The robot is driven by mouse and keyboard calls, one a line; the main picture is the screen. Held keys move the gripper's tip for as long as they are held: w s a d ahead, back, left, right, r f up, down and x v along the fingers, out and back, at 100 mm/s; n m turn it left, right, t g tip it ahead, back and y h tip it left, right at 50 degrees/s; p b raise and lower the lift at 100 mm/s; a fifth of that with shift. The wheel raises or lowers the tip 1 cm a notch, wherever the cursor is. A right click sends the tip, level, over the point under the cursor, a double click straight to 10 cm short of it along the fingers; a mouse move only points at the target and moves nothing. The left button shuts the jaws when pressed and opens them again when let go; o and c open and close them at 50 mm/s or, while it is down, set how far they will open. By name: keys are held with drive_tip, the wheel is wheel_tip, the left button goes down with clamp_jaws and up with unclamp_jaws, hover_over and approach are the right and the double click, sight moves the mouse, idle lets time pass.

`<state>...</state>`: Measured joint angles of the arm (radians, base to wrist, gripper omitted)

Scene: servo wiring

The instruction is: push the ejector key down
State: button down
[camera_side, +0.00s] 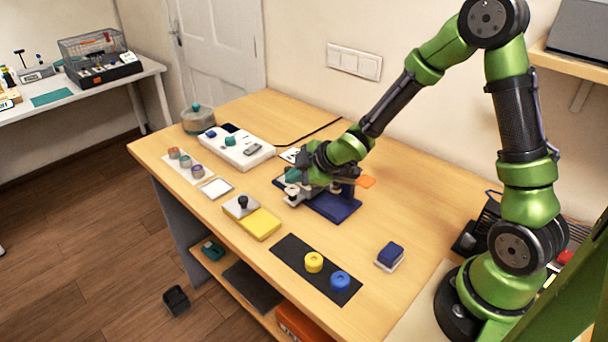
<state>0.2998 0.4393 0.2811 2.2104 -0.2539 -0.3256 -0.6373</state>
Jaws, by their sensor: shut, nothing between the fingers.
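My gripper (292,196) is at the near left end of a dark blue base (338,208) on the table, with its jaws together and nothing visible between them. The arm reaches in from the right and covers much of that base. An orange flat piece (366,182) sticks out behind the gripper at the right. I cannot make out the ejector key; it may be hidden by the gripper, or too small to tell. Whether the fingertips touch anything is unclear.
A white box with controls (262,152) and a lidded pot (197,118) stand behind left. A yellow block (260,224) with a grey plate and black knob lies in front. A black strip (290,254) holds yellow and blue rings. A blue-topped block (391,252) stands right.

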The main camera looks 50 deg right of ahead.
sight(296, 189)
drive_tip(key=shift+f, duration=0.4)
drive_tip(key=shift+f, duration=0.9)
idle(0.7)
drive_tip(key=shift+s+d+f, duration=0.2)
drive_tip(key=shift+d+f, duration=0.1)
drive_tip(key=shift+f, duration=0.45)
idle(0.7)
drive_tip(key=shift+r, duration=0.1)
drive_tip(key=shift+s+d+r, duration=0.15)
drive_tip(key=shift+r, duration=0.55)
drive_tip(key=shift+s+d+r, duration=0.1)
drive_tip(key=shift+r, duration=0.6)
drive_tip(key=shift+w+a+r, duration=0.1)
drive_tip(key=shift+a+r, duration=0.05)
drive_tip(key=shift+r, duration=1.2)
drive_tip(key=shift+a+r, duration=0.1)
drive_tip(key=shift+r, duration=1.2)
